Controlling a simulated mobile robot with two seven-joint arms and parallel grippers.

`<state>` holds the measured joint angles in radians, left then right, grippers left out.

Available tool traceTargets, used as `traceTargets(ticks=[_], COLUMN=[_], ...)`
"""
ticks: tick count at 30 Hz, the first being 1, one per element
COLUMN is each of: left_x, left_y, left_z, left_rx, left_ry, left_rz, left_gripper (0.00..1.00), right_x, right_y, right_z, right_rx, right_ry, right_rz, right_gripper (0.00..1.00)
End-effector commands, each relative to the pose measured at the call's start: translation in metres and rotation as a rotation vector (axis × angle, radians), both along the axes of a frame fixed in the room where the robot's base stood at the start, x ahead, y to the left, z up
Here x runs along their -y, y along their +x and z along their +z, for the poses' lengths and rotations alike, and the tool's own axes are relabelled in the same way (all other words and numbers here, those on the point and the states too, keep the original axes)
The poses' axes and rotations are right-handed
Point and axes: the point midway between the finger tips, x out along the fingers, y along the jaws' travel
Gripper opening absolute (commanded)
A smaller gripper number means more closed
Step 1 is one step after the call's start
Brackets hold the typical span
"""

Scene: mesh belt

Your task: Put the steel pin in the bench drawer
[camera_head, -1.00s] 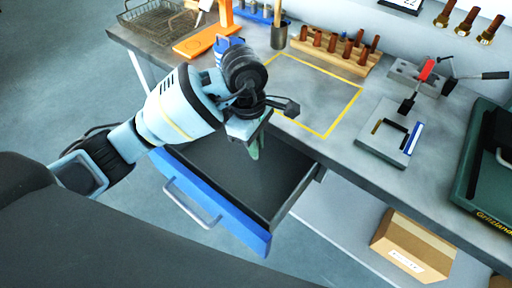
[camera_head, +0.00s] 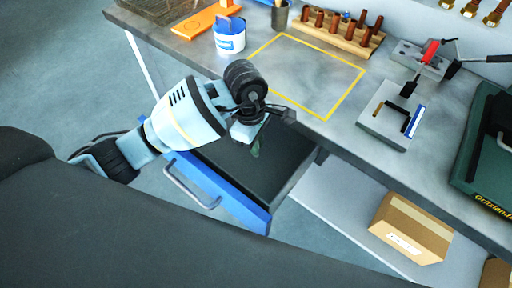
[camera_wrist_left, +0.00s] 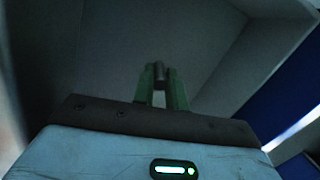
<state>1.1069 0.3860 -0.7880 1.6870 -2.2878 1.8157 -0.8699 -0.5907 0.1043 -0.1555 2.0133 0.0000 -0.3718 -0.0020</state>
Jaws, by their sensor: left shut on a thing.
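The bench drawer (camera_head: 222,190) stands pulled open under the bench, with a blue front, a bar handle and a dark, empty-looking interior. My left gripper (camera_head: 256,148) is at the drawer opening, pointing down, its fingertips low against the dark interior in the head view. In the left wrist view its green fingers (camera_wrist_left: 161,88) are shut on the steel pin (camera_wrist_left: 158,72), a small dark grey cylinder whose end shows between the tips. Drawer floor and walls surround it there; I cannot tell the height above the floor. In the head view the pin is not distinct. My right gripper is not in view.
The bench top (camera_head: 350,100) lies above the drawer, with a yellow outlined square (camera_head: 362,72), a white-and-blue tub (camera_head: 230,40), a wooden peg rack (camera_head: 345,38) and a clamp fixture (camera_head: 395,115). A cardboard box (camera_head: 412,228) sits on the shelf below right.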

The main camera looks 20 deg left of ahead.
Motion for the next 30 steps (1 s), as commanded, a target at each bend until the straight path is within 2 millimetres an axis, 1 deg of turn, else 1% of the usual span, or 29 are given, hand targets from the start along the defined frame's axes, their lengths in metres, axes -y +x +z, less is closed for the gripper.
traceTargets(ticks=[3,6,14,19,20,24,30], left_x=[0.0,0.0,0.0,0.0,0.0,0.0,0.0], left_y=[-0.001,-0.001,0.0,0.0,-0.001,0.0,-0.001], left_z=[-0.018,-0.029,-0.03,-0.035,-0.034,-0.034,-0.034], left_rx=[-0.006,-0.005,-0.002,-0.002,-0.002,-0.002,-0.002], left_ry=[0.0,0.0,0.0,0.0,0.0,0.0,0.0], left_rz=[0.0,-0.001,-0.001,-0.001,0.0,-0.001,-0.001], left_gripper=[0.0,0.0,0.0,0.0,0.16,0.35,0.36], right_x=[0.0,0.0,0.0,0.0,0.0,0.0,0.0], right_y=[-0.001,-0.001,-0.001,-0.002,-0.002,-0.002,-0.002], right_z=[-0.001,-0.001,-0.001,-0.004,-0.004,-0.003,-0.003], right_rx=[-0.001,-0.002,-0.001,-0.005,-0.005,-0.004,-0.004], right_ry=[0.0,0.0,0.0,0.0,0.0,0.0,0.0], right_rz=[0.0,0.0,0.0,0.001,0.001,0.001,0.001], right_gripper=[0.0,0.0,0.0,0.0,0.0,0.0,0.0])
